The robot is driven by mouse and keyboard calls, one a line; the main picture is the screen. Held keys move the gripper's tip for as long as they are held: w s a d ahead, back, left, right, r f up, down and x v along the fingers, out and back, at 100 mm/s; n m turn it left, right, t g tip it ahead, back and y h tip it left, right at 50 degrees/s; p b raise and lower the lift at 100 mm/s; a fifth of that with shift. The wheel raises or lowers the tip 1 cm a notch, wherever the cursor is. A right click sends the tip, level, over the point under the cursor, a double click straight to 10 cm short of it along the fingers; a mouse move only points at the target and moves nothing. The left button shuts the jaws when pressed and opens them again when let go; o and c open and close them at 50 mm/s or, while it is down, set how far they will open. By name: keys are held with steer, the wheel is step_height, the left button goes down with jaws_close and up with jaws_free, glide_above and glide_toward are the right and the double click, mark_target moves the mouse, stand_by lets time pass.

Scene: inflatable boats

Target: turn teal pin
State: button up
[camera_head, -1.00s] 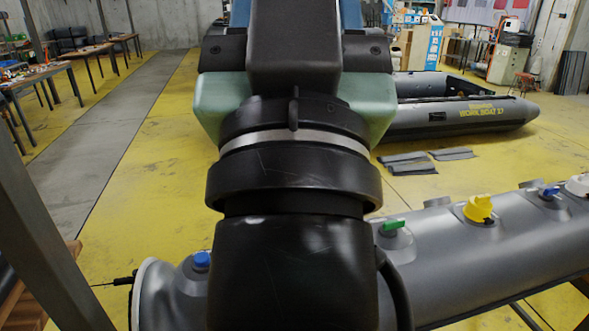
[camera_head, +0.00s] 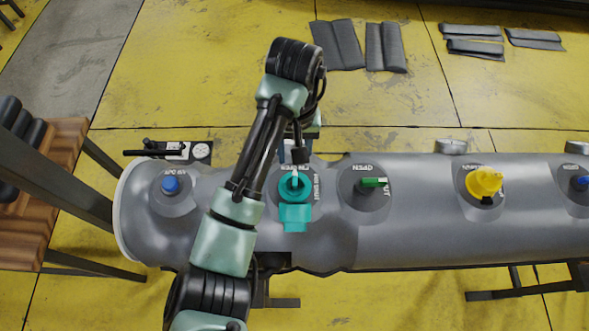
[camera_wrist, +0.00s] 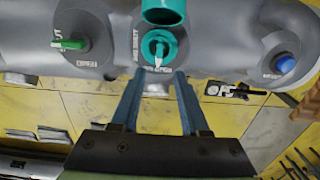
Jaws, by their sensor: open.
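The teal pin (camera_head: 294,184) sits in a round grey valve seat on top of the grey inflatable tube (camera_head: 420,205). A white marker shows across its top, and printed words ring the seat. An open teal cap (camera_head: 296,217) lies beside it on the near side. In the wrist view the teal pin (camera_wrist: 157,48) is just beyond the tips of my gripper (camera_wrist: 159,74), roughly centred between its two blue fingers. My gripper is open and empty. In the head view it is partly hidden behind my arm, at the pin's far side. I cannot tell its height above the pin.
A green-handled valve (camera_head: 373,183) stands close to the right of the pin, and a yellow cap (camera_head: 484,183) farther right. A blue knob (camera_head: 170,184) is on the left end. A black tool (camera_head: 165,152) lies behind that end. Dark mats (camera_head: 360,45) lie on the yellow floor.

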mark_target(295, 179)
step_height(295, 179, down, 11)
steer(key=shift+w+r+p, duration=0.1)
steer(key=shift+p, duration=0.8)
jaws_close()
